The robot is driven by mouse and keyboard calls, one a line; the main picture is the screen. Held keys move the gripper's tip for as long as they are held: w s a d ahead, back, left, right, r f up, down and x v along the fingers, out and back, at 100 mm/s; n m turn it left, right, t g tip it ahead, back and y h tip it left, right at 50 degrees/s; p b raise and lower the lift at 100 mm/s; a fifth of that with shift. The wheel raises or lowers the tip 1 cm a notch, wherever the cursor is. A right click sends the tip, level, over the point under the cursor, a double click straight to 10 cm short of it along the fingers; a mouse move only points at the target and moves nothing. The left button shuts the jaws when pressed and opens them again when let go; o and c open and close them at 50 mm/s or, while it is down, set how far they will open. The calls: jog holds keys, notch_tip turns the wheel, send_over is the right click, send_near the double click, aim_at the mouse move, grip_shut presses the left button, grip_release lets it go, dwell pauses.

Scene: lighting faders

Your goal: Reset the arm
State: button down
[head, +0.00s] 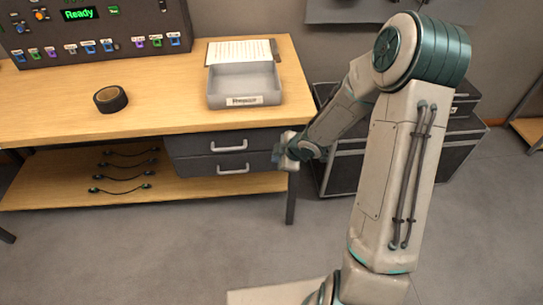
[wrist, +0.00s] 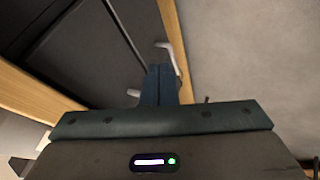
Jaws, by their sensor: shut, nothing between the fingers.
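My gripper (head: 277,154) is at the end of my bent arm, in front of the right end of the wooden table (head: 165,122). It is low, near the drawers under the tabletop, and apart from anything it could hold. In the wrist view my gripper (wrist: 160,72) shows its dark fingers together with nothing between them. Two drawer handles show close to the fingers in that view, an upper one (wrist: 165,45) and a lower one (wrist: 133,93). I cannot tell the exact gap between the fingers and the drawer fronts.
A grey tray (head: 245,101), a roll of black tape (head: 110,99) and a control panel (head: 95,48) reading "Ready" are on the table. Cables (head: 120,189) lie on the lower shelf. Black cases (head: 345,165) stand right of the table. Open floor (head: 180,250) lies in front.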

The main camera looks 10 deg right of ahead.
jog(key=shift+s+d+r, duration=0.1)
jog(key=shift+s+r, duration=0.1)
jog(key=shift+r, duration=0.15)
jog(key=s+d+r+m+h+p, duration=0.2)
jog(key=s+d+r+m+h, duration=0.15)
jog(key=r, duration=0.45)
jog(key=s+d+r+m+h+p, duration=0.3)
jog(key=s+d+r+m, duration=0.15)
jog(key=r, duration=0.45)
jog(key=s+a+r+m+g+y+p, duration=0.2)
jog(key=s+r+m, duration=0.6)
jog(key=s+r, duration=0.4)
jog(key=s+a+g+p, duration=0.1)
jog(key=s, duration=0.3)
jog(key=shift+a+r+m+p, duration=0.15)
jog(key=shift+a+m+p, duration=0.15)
